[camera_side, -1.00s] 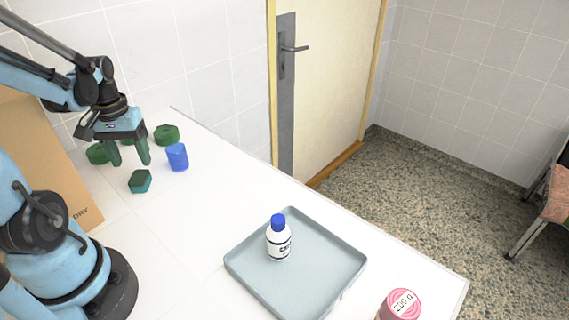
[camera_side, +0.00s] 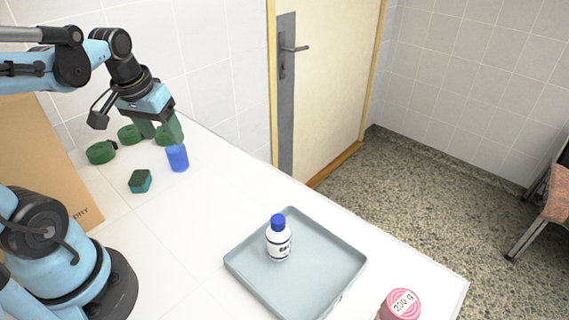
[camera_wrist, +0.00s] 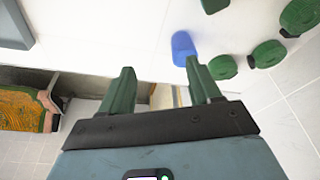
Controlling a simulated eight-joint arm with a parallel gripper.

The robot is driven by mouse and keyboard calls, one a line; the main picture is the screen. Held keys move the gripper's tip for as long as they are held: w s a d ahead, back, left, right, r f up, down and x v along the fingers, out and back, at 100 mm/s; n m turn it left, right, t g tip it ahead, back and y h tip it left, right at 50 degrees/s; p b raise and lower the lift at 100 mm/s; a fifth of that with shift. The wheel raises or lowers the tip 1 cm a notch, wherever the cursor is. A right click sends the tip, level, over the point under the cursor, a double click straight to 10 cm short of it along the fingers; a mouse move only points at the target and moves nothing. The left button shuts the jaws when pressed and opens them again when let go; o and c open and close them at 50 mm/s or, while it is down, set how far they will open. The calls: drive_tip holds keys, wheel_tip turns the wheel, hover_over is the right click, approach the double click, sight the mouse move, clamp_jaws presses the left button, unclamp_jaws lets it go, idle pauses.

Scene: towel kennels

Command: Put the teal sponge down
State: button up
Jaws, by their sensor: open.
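The teal sponge (camera_side: 140,181) lies on the white table in the side view, in front of the green round items and left of the blue cup. In the wrist view a green block, likely the sponge (camera_wrist: 214,4), is cut off by the top edge. My gripper (camera_side: 160,138) is open and empty, held above the table at the back. Its green fingers (camera_wrist: 160,80) are spread apart in the wrist view, with nothing between them. The sponge is apart from the fingers.
A blue cup (camera_side: 177,158) stands near my gripper. Green round items (camera_side: 101,152) sit along the back. A grey tray (camera_side: 245,279) holds a white bottle (camera_side: 279,240) with a blue cap. A pink-lidded jar (camera_side: 403,303) stands at the front corner. A cardboard box (camera_side: 50,150) is at left.

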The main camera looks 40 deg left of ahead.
drive_tip(key=w+d+m+t, duration=0.1)
drive_tip(key=d+m+t, duration=0.1)
drive_tip(key=d, duration=0.4)
drive_tip(key=w+d+m+t+h, duration=0.1)
drive_tip(key=w+d+m+t, duration=0.1)
drive_tip(key=d, duration=0.4)
drive_tip(key=shift+r+m, duration=0.2)
drive_tip(key=shift+m, duration=0.3)
drive_tip(key=shift+o, duration=1)
drive_tip(key=n+g, duration=0.7)
drive_tip(key=n, duration=0.2)
hover_over(138, 177)
drive_tip(key=shift+f, duration=0.35)
drive_tip(key=shift+f, duration=0.1)
drive_tip(key=shift+f, duration=5.95)
